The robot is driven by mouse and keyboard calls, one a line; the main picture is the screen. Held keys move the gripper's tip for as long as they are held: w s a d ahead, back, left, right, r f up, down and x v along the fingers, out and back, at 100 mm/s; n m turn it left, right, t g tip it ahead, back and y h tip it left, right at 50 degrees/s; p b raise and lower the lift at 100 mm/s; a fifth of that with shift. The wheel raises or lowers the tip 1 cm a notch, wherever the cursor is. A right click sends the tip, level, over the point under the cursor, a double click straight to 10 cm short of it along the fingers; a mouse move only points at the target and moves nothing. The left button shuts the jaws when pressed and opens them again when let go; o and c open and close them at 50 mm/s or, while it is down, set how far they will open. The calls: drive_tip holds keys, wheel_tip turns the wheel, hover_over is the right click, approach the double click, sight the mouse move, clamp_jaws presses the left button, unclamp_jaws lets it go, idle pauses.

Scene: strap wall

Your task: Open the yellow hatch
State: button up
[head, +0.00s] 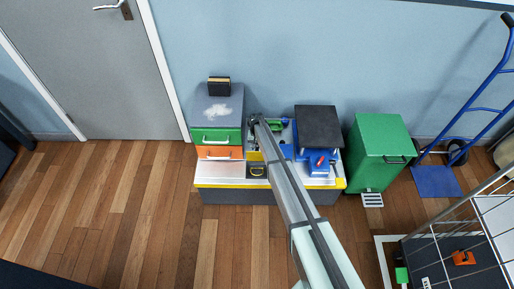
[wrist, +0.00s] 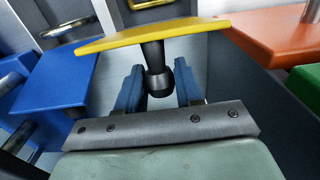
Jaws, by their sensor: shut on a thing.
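The yellow hatch (wrist: 150,35) shows in the wrist view as a thin slab seen nearly edge-on. A dark stem with a round knob (wrist: 156,80) sticks out from it towards me. My gripper (wrist: 158,88) has its two blue fingers on either side of this knob and is shut on it. In the head view a small yellow patch (head: 254,156) beside my arm seems to be the hatch. My arm hides most of that spot and the fingers. I cannot tell how far the hatch stands open.
In the wrist view a blue panel (wrist: 55,78) stands close on the left and an orange front (wrist: 275,35) on the right. In the head view green (head: 218,138) and orange (head: 220,153) drawers stand left of my arm, a green bin (head: 379,150) right.

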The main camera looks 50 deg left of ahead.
drive_tip(key=shift+w+a+f, duration=0.4)
drive_tip(key=shift+w+a, duration=0.15)
drive_tip(key=shift+w, duration=0.05)
drive_tip(key=shift+w+a+f, duration=0.4)
drive_tip(key=shift+w+a, duration=0.1)
drive_tip(key=shift+w, duration=0.05)
drive_tip(key=o, duration=0.9)
drive_tip(key=shift+o, duration=0.2)
drive_tip(key=shift+s+r, duration=0.1)
drive_tip(key=shift+r, duration=0.05)
wheel_tip(320, 180, up, 9)
idle(0.9)
idle(1.0)
